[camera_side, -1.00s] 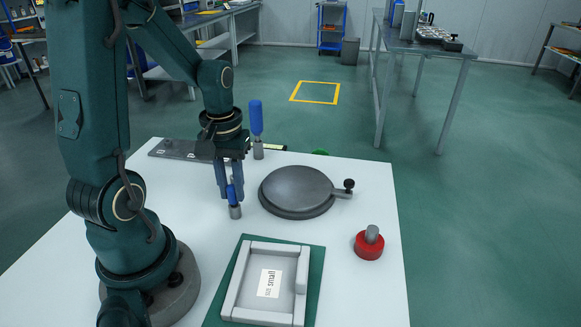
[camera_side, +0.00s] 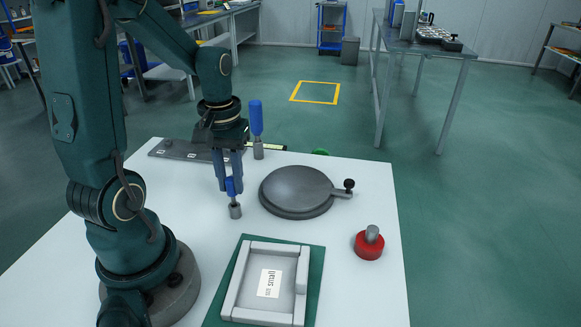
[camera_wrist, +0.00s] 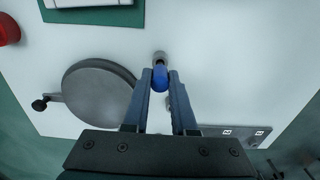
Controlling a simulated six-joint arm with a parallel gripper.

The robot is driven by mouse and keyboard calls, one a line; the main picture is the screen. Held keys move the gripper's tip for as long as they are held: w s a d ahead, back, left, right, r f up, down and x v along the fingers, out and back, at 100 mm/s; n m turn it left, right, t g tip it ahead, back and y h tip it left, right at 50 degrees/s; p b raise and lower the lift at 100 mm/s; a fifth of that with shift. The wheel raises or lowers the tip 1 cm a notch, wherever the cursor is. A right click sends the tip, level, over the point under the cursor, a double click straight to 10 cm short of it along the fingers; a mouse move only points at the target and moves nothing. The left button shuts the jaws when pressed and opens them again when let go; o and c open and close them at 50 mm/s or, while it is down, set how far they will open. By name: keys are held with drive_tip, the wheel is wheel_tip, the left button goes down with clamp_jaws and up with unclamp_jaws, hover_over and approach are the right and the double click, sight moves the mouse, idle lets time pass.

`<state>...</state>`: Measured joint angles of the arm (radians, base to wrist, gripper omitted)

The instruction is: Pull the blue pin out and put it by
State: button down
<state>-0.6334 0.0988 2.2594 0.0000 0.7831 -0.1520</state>
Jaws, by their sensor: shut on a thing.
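A short blue pin (camera_side: 230,187) is between the fingers of my gripper (camera_side: 229,180), which is shut on it. In the wrist view the blue pin (camera_wrist: 160,77) shows between the two fingertips (camera_wrist: 160,82). A small grey cylindrical holder (camera_side: 235,211) stands on the table just below the pin; it also shows beyond the pin in the wrist view (camera_wrist: 160,57). I cannot tell whether the pin's lower end is still inside it. A taller blue handle (camera_side: 256,118) stands upright in a grey base (camera_side: 258,151) behind my gripper.
On the white table (camera_side: 370,290) are a round grey lid with a knobbed handle (camera_side: 297,190), a red base with a grey peg (camera_side: 369,245), a grey tray on a green mat (camera_side: 238,279) and a dark labelled strip (camera_side: 172,150). The table between holder and tray is clear.

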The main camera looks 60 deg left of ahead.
sight(230, 181)
drive_tip(key=shift+r, duration=0.55)
idle(0.4)
drive_tip(key=shift+r, duration=2.5)
drive_tip(key=shift+r+m, duration=0.15)
drive_tip(key=shift+m, duration=0.15)
drive_tip(key=w+d+r+m, duration=0.4)
drive_tip(key=w+d+m, duration=0.2)
drive_tip(key=d+m, duration=0.2)
drive_tip(key=shift+w+d+r, duration=0.25)
drive_tip(key=shift+d, duration=0.05)
